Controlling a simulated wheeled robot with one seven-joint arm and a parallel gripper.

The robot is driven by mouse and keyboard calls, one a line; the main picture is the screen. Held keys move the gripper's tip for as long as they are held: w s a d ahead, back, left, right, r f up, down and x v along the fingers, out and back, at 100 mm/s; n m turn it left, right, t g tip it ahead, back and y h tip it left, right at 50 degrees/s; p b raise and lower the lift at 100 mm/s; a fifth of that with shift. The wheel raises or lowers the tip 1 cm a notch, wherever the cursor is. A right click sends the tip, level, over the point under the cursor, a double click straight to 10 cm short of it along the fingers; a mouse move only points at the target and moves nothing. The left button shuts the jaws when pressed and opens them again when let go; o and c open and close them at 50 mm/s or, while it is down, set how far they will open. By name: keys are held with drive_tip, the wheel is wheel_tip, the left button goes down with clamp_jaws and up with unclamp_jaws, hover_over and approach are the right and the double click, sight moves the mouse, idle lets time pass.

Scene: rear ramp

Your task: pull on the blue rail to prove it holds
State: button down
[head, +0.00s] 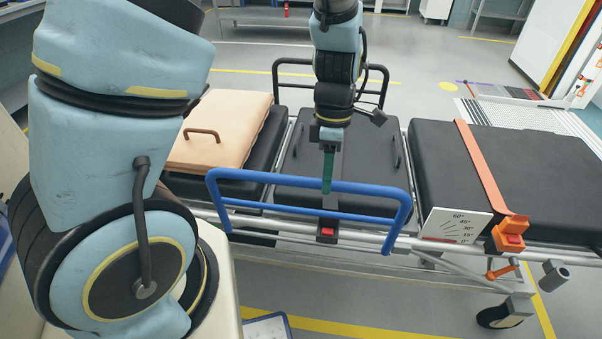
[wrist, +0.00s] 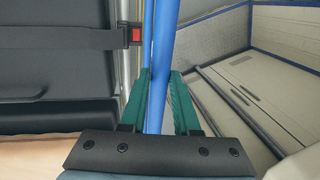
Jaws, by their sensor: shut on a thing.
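The blue rail (head: 300,183) stands upright along the near side of the stretcher in the head view, its top bar level and its ends bent down to the frame. My gripper (head: 328,186) reaches down from above onto the middle of the top bar. In the wrist view the blue rail (wrist: 158,75) runs between the two green fingers of my gripper (wrist: 157,92), which are shut on it. The fingertips lie on either side of the bar. The far finger is hidden in the head view.
The stretcher has black pads (head: 510,170), an orange strap (head: 485,165) and a tan cushion (head: 215,130). A dark rail (head: 295,62) stands on its far side. A red buckle (head: 327,232) sits below the blue rail. An angle plate (head: 455,224) is at its right end.

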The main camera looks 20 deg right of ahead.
drive_tip(key=shift+s+a, duration=0.15)
drive_tip(key=shift+s, duration=0.15)
drive_tip(key=shift+w+p, duration=0.25)
drive_tip(key=shift+p, duration=0.05)
drive_tip(key=shift+w+d, duration=0.35)
drive_tip(key=shift+w, duration=0.05)
unclamp_jaws()
idle(0.7)
wheel_tip(320, 180, up, 9)
drive_tip(key=w+p, duration=0.1)
drive_tip(key=p, duration=0.8)
drive_tip(key=shift+w+d, duration=0.3)
drive_tip(key=shift+d, duration=0.05)
drive_tip(key=shift+f, duration=0.1)
